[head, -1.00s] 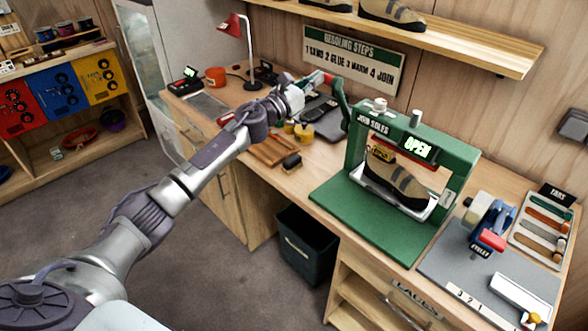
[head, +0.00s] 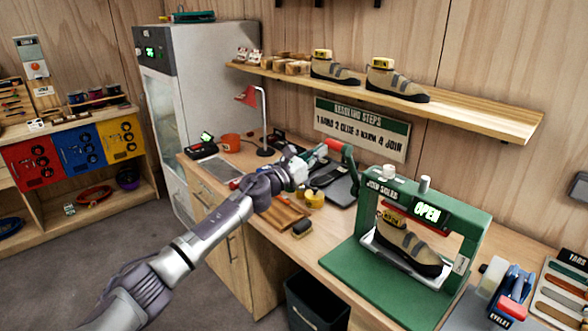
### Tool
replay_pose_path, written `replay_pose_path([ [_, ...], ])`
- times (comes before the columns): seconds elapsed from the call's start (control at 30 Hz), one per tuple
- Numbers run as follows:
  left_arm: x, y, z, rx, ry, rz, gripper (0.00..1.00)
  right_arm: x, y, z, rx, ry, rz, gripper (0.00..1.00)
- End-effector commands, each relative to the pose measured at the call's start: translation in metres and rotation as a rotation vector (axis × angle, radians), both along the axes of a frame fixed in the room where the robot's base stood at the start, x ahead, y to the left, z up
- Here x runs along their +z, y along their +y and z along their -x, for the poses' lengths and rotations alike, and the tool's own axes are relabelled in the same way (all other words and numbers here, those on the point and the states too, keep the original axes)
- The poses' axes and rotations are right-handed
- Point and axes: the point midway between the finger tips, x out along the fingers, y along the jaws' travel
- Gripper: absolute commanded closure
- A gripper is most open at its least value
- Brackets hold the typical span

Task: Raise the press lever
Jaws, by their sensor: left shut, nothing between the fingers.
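The green press (head: 470,226) stands on the bench in the head view, with a lit OPEN display (head: 427,211). A tan shoe (head: 408,243) sits inside its frame on a pale tray. The press lever (head: 347,160) is a green arm at the left side of the press. It stands raised and ends in a red grip (head: 334,145) pointing left. My left gripper (head: 318,154) is shut, with nothing seen between its fingers. Its tips are right beside the red grip; I cannot tell whether they touch. My right gripper is out of view.
A shelf (head: 480,115) with shoes hangs above the bench. A red lamp (head: 250,96), a wooden tray (head: 277,217), a yellow pot (head: 316,198) and a brush (head: 302,228) lie left of the press. A blue eyelet tool (head: 513,286) stands to its right.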

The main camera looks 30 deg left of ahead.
Motion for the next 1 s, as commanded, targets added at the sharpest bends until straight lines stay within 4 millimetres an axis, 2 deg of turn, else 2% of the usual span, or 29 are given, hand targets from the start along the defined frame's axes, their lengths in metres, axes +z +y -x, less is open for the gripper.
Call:
replay_pose_path([
  [0.27,0.033,0.017,0.042,-0.001,-0.006,-0.007,1.0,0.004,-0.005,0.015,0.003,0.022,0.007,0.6],
  [0.37,0.043,0.022,0.056,-0.001,-0.007,-0.005,1.0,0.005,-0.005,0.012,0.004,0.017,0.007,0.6],
  [0.5,0.053,0.027,0.07,0.0,-0.007,-0.002,1.0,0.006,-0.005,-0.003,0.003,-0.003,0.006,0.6],
  [0.67,0.059,0.029,0.078,-0.002,-0.006,0.001,1.0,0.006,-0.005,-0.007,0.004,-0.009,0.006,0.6],
  [1.0,0.06,0.03,0.078,-0.002,-0.007,0.002,1.0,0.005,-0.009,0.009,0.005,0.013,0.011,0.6],
])
